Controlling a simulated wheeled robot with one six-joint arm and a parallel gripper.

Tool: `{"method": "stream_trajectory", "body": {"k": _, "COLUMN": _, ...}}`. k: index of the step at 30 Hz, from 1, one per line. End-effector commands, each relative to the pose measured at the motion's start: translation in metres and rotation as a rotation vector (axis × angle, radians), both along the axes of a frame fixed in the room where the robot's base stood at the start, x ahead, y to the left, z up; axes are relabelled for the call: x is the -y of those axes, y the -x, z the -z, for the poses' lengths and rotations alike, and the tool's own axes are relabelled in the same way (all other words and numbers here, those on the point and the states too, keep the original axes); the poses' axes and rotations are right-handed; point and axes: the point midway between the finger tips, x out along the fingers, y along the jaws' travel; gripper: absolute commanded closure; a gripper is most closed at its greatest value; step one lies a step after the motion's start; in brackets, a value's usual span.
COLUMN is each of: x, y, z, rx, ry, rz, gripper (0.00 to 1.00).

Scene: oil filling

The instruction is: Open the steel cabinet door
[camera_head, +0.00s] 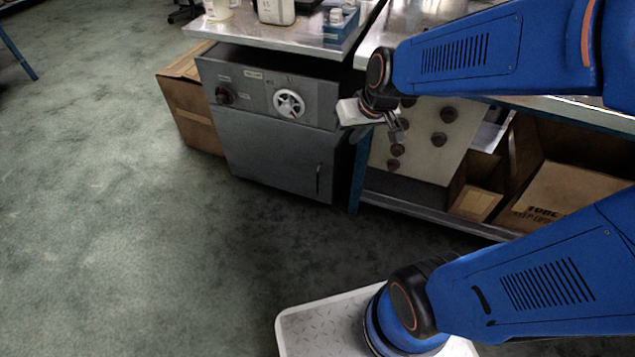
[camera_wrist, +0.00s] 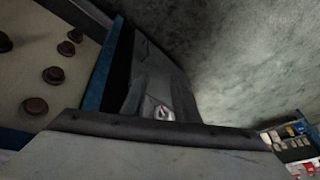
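The grey steel cabinet (camera_head: 235,85) stands under the bench in the head view. Its lower door (camera_head: 265,150) looks shut, with a slim dark upright handle (camera_head: 318,181) near its right edge. My gripper (camera_head: 399,132) is in the air to the right of the cabinet, above the handle's height in the picture and apart from it.
A beige panel with several dark knobs (camera_head: 440,110) is behind my gripper. A cardboard box (camera_head: 185,110) stands left of the cabinet. The floor in front is clear.

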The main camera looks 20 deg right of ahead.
Motion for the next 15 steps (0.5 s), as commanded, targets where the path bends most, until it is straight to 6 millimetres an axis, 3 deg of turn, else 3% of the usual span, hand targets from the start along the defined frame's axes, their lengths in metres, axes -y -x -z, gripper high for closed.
{"method": "stream_trajectory", "body": {"k": 6, "x": -0.013, "y": -0.045, "z": 0.040, "rx": -0.006, "ry": -0.016, "rz": 0.007, "gripper": 0.72}}
{"method": "stream_trajectory", "body": {"k": 15, "x": -0.023, "y": -0.096, "z": 0.105, "rx": -0.010, "ry": -0.009, "rz": 0.034, "gripper": 0.72}}
